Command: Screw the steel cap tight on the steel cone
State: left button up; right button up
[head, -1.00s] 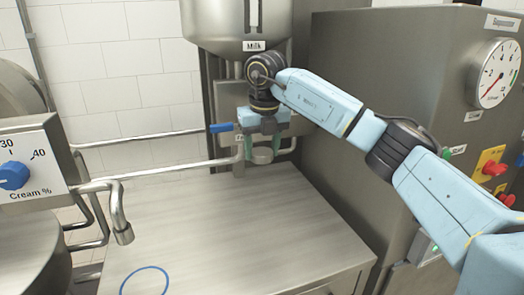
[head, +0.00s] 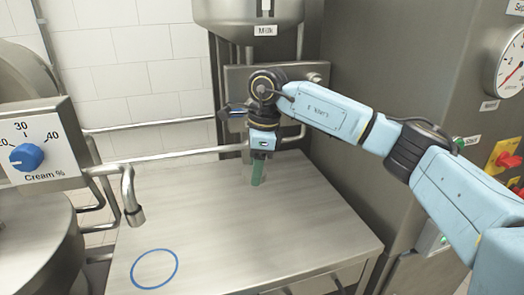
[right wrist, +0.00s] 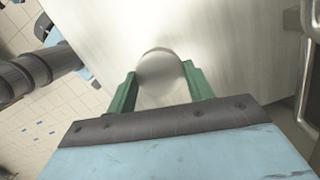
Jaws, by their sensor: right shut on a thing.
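My right gripper (head: 257,178) is at the back of the steel worktop, below the tank marked Milk, with its green fingers pointing down. In the right wrist view the two green fingers (right wrist: 162,90) are shut on a round, shiny steel piece (right wrist: 163,75). Its rounded face and upper rim show between the fingertips. I cannot tell whether this is the cap, the cone or both together. In the head view the fingers mostly hide it. I cannot make out a thread or a seam. My left gripper is not in view.
The worktop (head: 220,228) is bare at the front, apart from a painted blue ring (head: 154,269). The Milk tank (head: 250,12) hangs above my right wrist. A bent pipe spout (head: 132,212) and the Cream dial (head: 27,157) are at left. A grey cabinet (head: 425,60) stands at right.

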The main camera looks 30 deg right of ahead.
jog(key=s+a+f+n+g, duration=0.1)
jog(key=s+a+f+n, duration=0.1)
jog(key=n, duration=0.5)
jog(key=s+a+f+n+h, duration=0.1)
jog(key=s+a+f+n, duration=0.2)
jog(key=n, duration=0.4)
jog(key=s+a+f+n+g, duration=0.1)
jog(key=s+a+f+n, duration=0.1)
jog(key=n, duration=0.6)
jog(key=shift+s+a+f+g, duration=0.15)
jog(key=shift+s+f, duration=0.15)
jog(key=shift+s, duration=0.3)
jog(key=shift+s+a+f+g, duration=0.15)
jog(key=shift+s+f, duration=0.1)
jog(key=shift+s, duration=0.35)
jog(key=shift+s+f+n+h, duration=0.2)
jog(key=shift+s+n+h, duration=0.1)
jog(key=shift+n, duration=0.3)
